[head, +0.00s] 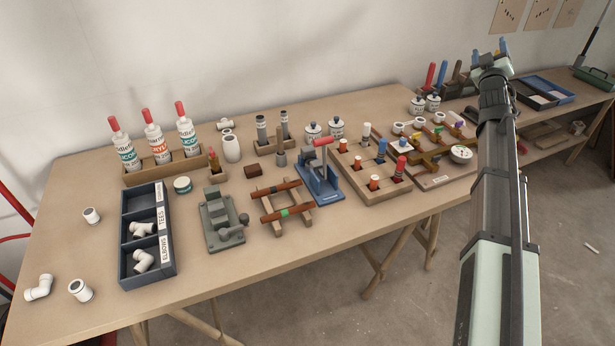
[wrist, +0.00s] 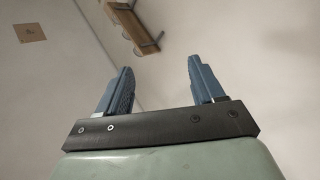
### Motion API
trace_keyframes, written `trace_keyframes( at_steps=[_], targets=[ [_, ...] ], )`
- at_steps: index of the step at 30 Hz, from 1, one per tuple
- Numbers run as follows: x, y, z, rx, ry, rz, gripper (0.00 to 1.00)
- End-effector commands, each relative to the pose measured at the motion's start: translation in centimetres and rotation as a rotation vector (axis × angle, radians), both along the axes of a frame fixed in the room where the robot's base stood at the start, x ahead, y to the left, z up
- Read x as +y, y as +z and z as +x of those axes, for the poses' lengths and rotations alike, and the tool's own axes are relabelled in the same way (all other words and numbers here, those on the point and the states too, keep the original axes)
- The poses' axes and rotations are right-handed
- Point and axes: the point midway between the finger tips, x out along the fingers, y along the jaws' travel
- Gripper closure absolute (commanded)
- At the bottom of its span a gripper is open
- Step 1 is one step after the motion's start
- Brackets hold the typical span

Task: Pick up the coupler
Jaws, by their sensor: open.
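The dark box (head: 126,270), labelled elbows and tees, holds white fittings. Bottles (head: 155,140) in a wooden rack, a grey vise-like tool (head: 222,222), wooden stands and a blue tool (head: 320,190) crowd the middle. The wrist view shows a wooden shelf (wrist: 132,27). Bare table surrounds the couplers.

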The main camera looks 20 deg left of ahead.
Motion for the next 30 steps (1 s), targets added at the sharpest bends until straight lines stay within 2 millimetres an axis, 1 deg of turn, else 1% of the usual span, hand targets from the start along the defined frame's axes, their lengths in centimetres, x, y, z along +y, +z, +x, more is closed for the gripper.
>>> trace_keyframes(
  at_steps=[1, 2, 3, 5, 6, 8, 9, 11, 12, 14, 15, 17, 18, 20, 21, 23, 24, 26, 27, 29, 30],
  targets=[
    [2.9, -0.4, -0.1, 0.026, 0.023, 0.015, 0.33],
    [4.3, -0.7, -0.2, 0.043, 0.034, 0.025, 0.33],
    [6.4, -1.1, -0.3, 0.065, 0.05, 0.039, 0.33],
    [9.4, -1.8, -0.7, 0.102, 0.071, 0.058, 0.33],
    [11.4, -2.2, -0.9, 0.125, 0.087, 0.069, 0.33],
    [14.4, -2.8, -1.4, 0.162, 0.11, 0.086, 0.33],
    [16.4, -3.2, -1.9, 0.187, 0.125, 0.095, 0.33],
    [19.4, -3.9, -2.6, 0.225, 0.146, 0.108, 0.33],
    [21.4, -4.3, -3.2, 0.25, 0.163, 0.117, 0.33],
    [24.4, -5.0, -4.1, 0.289, 0.185, 0.128, 0.33],
    [26.4, -5.5, -4.8, 0.315, 0.201, 0.135, 0.33],
    [29.3, -6.1, -6.0, 0.356, 0.223, 0.144, 0.33],
    [31.2, -6.6, -6.8, 0.382, 0.238, 0.148, 0.33],
    [34.1, -7.3, -8.2, 0.423, 0.26, 0.154, 0.33],
    [36.0, -7.8, -9.2, 0.45, 0.277, 0.158, 0.33],
    [38.7, -8.5, -10.8, 0.492, 0.297, 0.161, 0.33],
    [40.5, -8.9, -11.9, 0.52, 0.313, 0.162, 0.33],
    [43.2, -9.6, -13.7, 0.563, 0.335, 0.164, 0.33],
    [44.9, -10.1, -15.0, 0.59, 0.349, 0.161, 0.33],
    [47.5, -10.8, -17.0, 0.633, 0.371, 0.159, 0.33],
    [49.1, -11.3, -18.4, 0.661, 0.385, 0.157, 0.33]
  ],
)
